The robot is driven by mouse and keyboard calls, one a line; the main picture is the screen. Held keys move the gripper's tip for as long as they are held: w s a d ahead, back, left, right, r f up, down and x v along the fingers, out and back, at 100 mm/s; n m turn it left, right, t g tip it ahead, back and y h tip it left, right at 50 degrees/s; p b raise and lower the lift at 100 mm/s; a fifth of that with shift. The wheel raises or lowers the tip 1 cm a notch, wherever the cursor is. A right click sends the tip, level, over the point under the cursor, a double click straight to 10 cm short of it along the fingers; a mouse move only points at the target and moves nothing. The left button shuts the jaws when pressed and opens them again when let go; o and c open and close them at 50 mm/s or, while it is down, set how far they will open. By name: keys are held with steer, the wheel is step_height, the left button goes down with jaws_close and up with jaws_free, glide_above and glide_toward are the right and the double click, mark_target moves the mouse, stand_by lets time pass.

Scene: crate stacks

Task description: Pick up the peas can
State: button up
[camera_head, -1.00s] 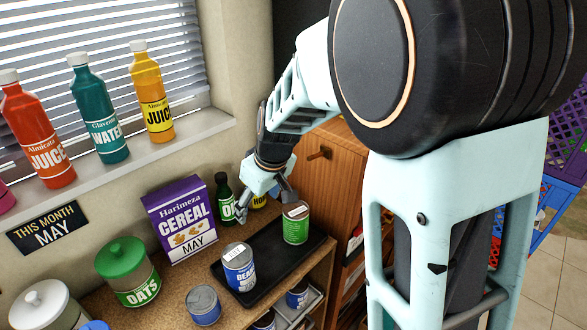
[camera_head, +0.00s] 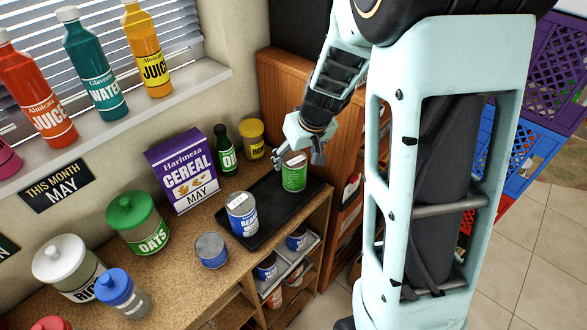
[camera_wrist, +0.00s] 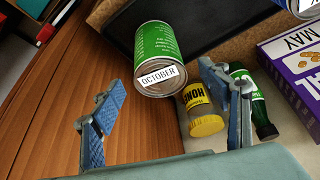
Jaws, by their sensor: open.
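A green can (camera_head: 293,178) stands upright at the right end of the black tray (camera_head: 262,222). Its printed name is not readable, so I cannot confirm it says peas. It also shows in the wrist view (camera_wrist: 158,47), with an OCTOBER label on its lid. My gripper (camera_head: 298,157) is open and empty, right at the top of this can. In the wrist view, my gripper's fingers (camera_wrist: 162,90) are spread wide, one on each side of the can's lid. Whether they touch it I cannot tell.
A blue beans can (camera_head: 242,218) stands at the tray's left end. The honey jar (camera_wrist: 198,105) and green oil bottle (camera_wrist: 247,92) are close by the right finger. The cereal box (camera_head: 184,170) is left of these. A wooden cabinet (camera_head: 285,85) rises behind.

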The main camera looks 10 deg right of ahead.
mark_target(295, 159)
steer(key=shift+x, duration=2.35)
steer(key=shift+w, duration=0.1)
steer(key=shift+r, duration=0.1)
steer(key=c, duration=1.6)
steer(key=shift+r, duration=0.1)
